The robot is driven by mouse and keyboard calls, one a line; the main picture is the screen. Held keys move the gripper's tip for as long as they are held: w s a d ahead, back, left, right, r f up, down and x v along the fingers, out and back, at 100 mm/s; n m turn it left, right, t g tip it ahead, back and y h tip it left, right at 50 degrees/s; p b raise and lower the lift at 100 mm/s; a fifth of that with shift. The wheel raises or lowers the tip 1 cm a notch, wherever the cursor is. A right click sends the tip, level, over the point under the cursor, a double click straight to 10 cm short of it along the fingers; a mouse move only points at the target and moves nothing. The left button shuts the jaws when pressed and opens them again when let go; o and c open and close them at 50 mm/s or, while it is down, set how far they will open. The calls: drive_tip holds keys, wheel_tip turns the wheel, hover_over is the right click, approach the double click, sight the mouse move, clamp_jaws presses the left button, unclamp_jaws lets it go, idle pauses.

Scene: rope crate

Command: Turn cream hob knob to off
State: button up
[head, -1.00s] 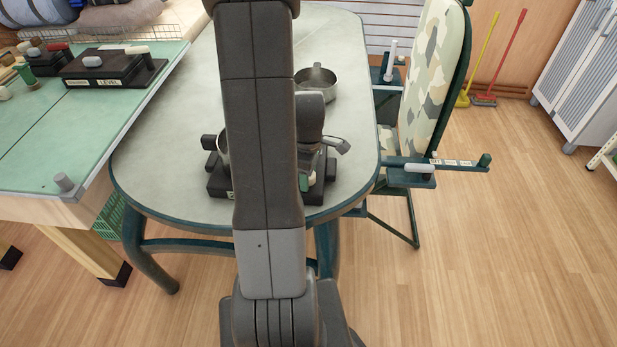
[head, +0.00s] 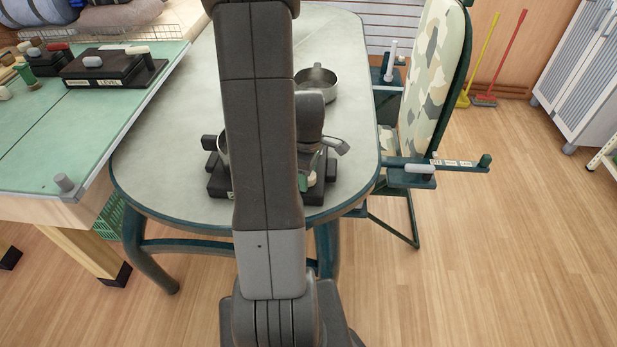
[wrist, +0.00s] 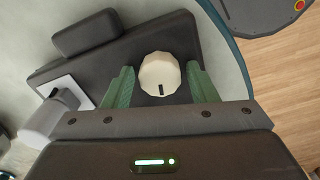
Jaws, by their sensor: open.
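The cream knob (wrist: 160,74) sits on the dark hob (wrist: 190,40) in the wrist view, with a short dark mark on its face near the lower edge. My gripper (wrist: 162,84) is open, with one green finger on each side of the knob. A gap shows on both sides, a little wider on the left. In the head view a small part of the cream knob (head: 312,179) shows at the hob's (head: 314,193) front right, beside a green finger. My arm hides most of the hob there.
A metal pan (head: 317,84) stands further back on the oval table (head: 180,165). In the wrist view a white handle-like part (wrist: 42,122) lies left of my gripper. A green-topped bench (head: 60,140) adjoins on the left and a camouflage-patterned chair (head: 425,80) on the right.

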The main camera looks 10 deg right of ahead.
drive_tip(key=shift+r+p, duration=1.9)
drive_tip(key=shift+r, duration=0.65)
drive_tip(key=shift+c, duration=0.3)
drive_tip(key=m+p, duration=0.1)
drive_tip(key=r+m, duration=0.1)
drive_tip(key=m+p, duration=0.1)
drive_tip(key=m, duration=0.1)
drive_tip(key=shift+r+p, duration=0.25)
drive_tip(key=shift+p, duration=0.1)
drive_tip(key=m+p, duration=0.1)
drive_tip(key=m, duration=0.1)
drive_tip(key=r+m+p, duration=0.1)
drive_tip(key=m, duration=0.2)
drive_tip(key=m+p, duration=0.1)
drive_tip(key=m, duration=0.1)
drive_tip(key=r+m+p, duration=0.1)
drive_tip(key=m, duration=0.1)
drive_tip(key=m+p, duration=0.1)
drive_tip(key=m, duration=0.1)
drive_tip(key=shift+r+p, duration=0.3)
drive_tip(key=shift+r, duration=0.05)
drive_tip(key=m+p, duration=0.1)
drive_tip(key=m, duration=0.1)
drive_tip(key=m+p, duration=0.1)
drive_tip(key=m, duration=0.1)
drive_tip(key=shift+r+m, duration=0.3)
drive_tip(key=shift+r, duration=0.05)
drive_tip(key=shift+f+m, duration=0.1)
drive_tip(key=shift+m, duration=0.2)
